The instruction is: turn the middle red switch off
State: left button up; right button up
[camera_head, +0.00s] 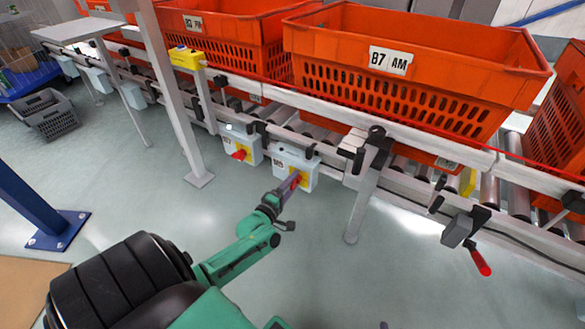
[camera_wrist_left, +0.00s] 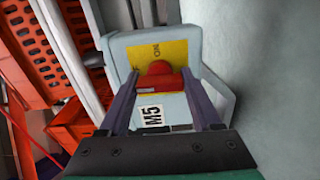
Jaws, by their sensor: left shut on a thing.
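A light grey switch box (camera_head: 282,159) with a yellow plate and a red switch hangs below the conveyor rail. My left gripper (camera_head: 296,178) is at its front and partly hides the switch. In the left wrist view the red switch (camera_wrist_left: 160,81) sits on the yellow plate (camera_wrist_left: 147,53), which has an "ON" mark. The left fingers (camera_wrist_left: 160,88) are shut on this switch, one on each side. The box carries a label "M5" (camera_wrist_left: 150,114). Two purple tips of my right gripper (camera_head: 331,324) barely show, well apart, at the bottom edge.
Another box with a red switch (camera_head: 239,154) hangs just to the left. Orange totes (camera_head: 430,85) stand on the conveyor above. A support leg (camera_head: 357,210) is to the right, and a red-tipped lever (camera_head: 480,262) farther right. The floor in front is clear.

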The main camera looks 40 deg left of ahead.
pick_arm(q)
jog(key=shift+n, duration=0.3)
jog(key=o, duration=1.4)
jog(key=s+p, duration=0.1)
jog(key=s, duration=0.3)
jog(key=s+d+p, duration=0.1)
jog(key=s+p, duration=0.1)
jog(key=s, duration=0.3)
jog(key=s+d+p, duration=0.1)
jog(key=s, duration=0.4)
jog(key=shift+s, duration=0.25)
pick_arm(e)
jog(key=shift+n+g, duration=0.3)
jog(key=shift+g, duration=0.2)
notch_tip(320, 180, up, 5)
jog(key=shift+d+f, duration=0.1)
jog(key=shift+d, duration=0.05)
